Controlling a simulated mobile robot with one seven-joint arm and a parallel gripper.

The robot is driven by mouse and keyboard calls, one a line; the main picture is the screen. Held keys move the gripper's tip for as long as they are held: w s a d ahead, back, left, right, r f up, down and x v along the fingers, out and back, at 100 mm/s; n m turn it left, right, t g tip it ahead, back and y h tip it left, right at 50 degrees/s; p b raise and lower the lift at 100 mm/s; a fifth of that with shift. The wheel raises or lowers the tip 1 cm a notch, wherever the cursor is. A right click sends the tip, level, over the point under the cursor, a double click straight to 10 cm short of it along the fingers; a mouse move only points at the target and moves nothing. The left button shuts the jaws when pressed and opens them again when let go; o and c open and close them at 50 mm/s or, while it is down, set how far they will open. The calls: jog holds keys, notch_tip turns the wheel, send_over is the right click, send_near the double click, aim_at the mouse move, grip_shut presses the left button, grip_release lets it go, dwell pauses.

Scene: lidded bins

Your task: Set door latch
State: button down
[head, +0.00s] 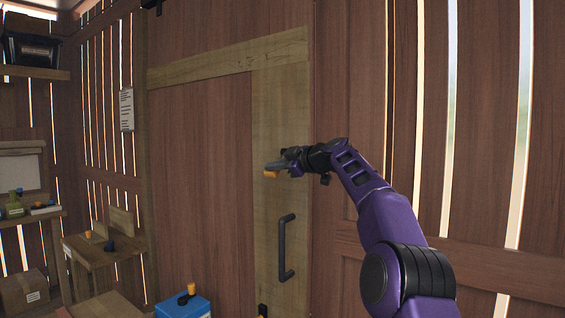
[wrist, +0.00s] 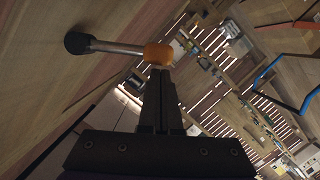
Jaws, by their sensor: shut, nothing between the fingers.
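The wooden door (head: 205,150) is closed, with a pale vertical board and a black pull handle (head: 286,248). The latch appears as a metal rod with a black end and an orange tip (wrist: 158,54) in the wrist view. Its black end (wrist: 77,43) is by the wood surface. The orange tip also shows in the head view (head: 270,174), above the handle. My gripper (head: 278,166) is at the orange tip. In the wrist view its fingers (wrist: 158,74) are shut and empty, their ends right by the tip; I cannot tell whether they touch.
A blue box (head: 183,306) with an orange-topped item stands low near the door. A small wooden table (head: 92,252) and a cardboard box (head: 24,290) are at the left. Slatted walls flank the door.

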jog(key=s+d+r+b, duration=0.1)
jog(key=s+d+r, duration=0.4)
jog(key=s, duration=0.3)
jog(key=shift+s+d+b, duration=0.3)
jog(key=shift+s+b, duration=0.05)
jog(key=shift+b, duration=0.05)
